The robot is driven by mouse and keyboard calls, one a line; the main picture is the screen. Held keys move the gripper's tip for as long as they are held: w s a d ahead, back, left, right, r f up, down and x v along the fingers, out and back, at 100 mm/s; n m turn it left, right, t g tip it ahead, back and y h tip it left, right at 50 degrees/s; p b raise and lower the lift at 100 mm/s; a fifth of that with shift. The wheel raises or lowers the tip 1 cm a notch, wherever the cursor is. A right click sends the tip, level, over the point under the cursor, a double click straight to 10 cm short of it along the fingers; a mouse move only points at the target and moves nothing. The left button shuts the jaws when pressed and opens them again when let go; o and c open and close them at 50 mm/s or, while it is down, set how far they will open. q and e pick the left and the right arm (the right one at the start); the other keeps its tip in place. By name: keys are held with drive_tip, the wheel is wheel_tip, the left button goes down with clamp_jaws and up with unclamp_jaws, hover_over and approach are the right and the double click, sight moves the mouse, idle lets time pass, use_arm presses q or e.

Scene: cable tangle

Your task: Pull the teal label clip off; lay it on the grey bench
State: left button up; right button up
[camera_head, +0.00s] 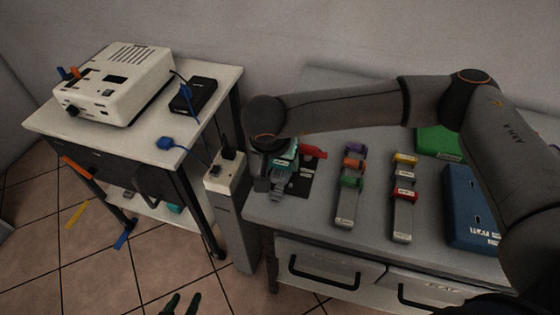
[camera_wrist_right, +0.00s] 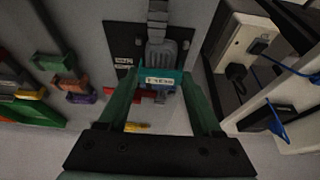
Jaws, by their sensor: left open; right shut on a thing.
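The teal label clip (camera_wrist_right: 160,80), with a white label, sits between the fingers of my right gripper (camera_wrist_right: 163,92) in the right wrist view. The gripper is shut on it. In the head view, a bit of the teal clip (camera_head: 287,150) shows beside my right gripper, at the left end of the grey bench (camera_head: 325,95). A grey part (camera_wrist_right: 158,50) on a black plate runs up to the clip; I cannot tell whether they still touch. My left gripper (camera_head: 181,306) is open and empty at the bottom edge, low in front of the furniture.
A red clip (camera_head: 313,152) lies close by. Grey strips with coloured clips (camera_head: 348,205) (camera_head: 403,215), a blue box (camera_head: 468,210) and a green one (camera_head: 438,140) occupy the bench. A socket post (camera_head: 225,172) and a table with a white device (camera_head: 118,85) stand left.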

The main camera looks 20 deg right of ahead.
sight(280, 165)
drive_tip(key=shift+r+p, duration=0.7)
drive_tip(key=shift+r, duration=1)
